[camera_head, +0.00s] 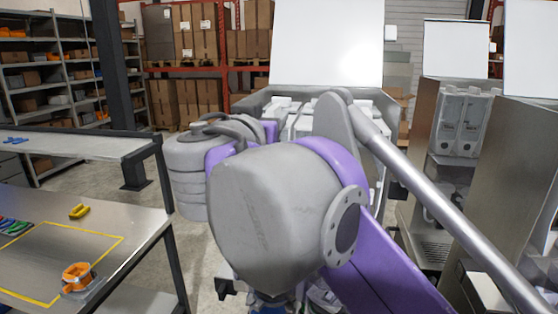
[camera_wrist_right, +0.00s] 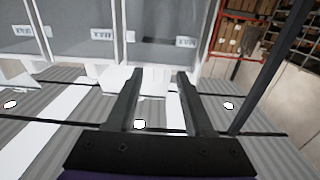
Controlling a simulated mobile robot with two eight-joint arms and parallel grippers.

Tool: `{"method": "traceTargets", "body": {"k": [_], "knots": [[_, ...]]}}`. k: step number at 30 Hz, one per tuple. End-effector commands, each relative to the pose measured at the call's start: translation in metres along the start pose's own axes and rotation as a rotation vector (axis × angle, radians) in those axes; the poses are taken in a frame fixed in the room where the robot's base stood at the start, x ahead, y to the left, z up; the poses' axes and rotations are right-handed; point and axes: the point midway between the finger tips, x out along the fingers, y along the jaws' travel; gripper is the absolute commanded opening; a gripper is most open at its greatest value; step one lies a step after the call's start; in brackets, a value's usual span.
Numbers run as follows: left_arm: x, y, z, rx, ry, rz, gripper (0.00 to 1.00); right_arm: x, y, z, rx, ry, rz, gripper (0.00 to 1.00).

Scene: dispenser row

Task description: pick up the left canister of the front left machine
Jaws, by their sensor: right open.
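The machine with a large white top panel (camera_head: 327,45) stands straight ahead in the head view, its front mostly hidden by my right arm. Tops of pale canisters (camera_head: 283,104) show just under the panel. In the right wrist view, grey translucent canisters with small labels stand in a row across the top: one at left (camera_wrist_right: 18,32), one in the middle (camera_wrist_right: 82,28) and one at right (camera_wrist_right: 160,30). My right gripper (camera_wrist_right: 155,75) is open and empty, its fingertips just below the canisters. I cannot tell which canister is the task's. My left gripper is not in view.
Another machine (camera_head: 425,120) with pale canisters stands at right, with a nearer one (camera_head: 515,150) beside it. A steel table (camera_head: 90,210) with an orange item (camera_head: 77,276) is at left. Shelves and boxes fill the back. Floor shows between table and machines.

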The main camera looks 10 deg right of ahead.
Motion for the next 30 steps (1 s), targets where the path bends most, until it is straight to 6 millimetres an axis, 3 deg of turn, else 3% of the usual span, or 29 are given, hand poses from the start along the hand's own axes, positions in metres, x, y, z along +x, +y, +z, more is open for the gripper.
{"method": "traceTargets", "body": {"k": [15,24,30], "knots": [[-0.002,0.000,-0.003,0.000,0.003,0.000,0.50,0.060,0.003,0.001,-0.001,0.001,0.002,0.53],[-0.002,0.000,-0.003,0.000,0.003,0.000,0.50,0.064,0.002,0.001,-0.001,0.001,-0.001,0.53],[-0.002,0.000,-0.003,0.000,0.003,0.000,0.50,0.064,0.002,0.001,0.000,0.001,-0.001,0.17]]}}
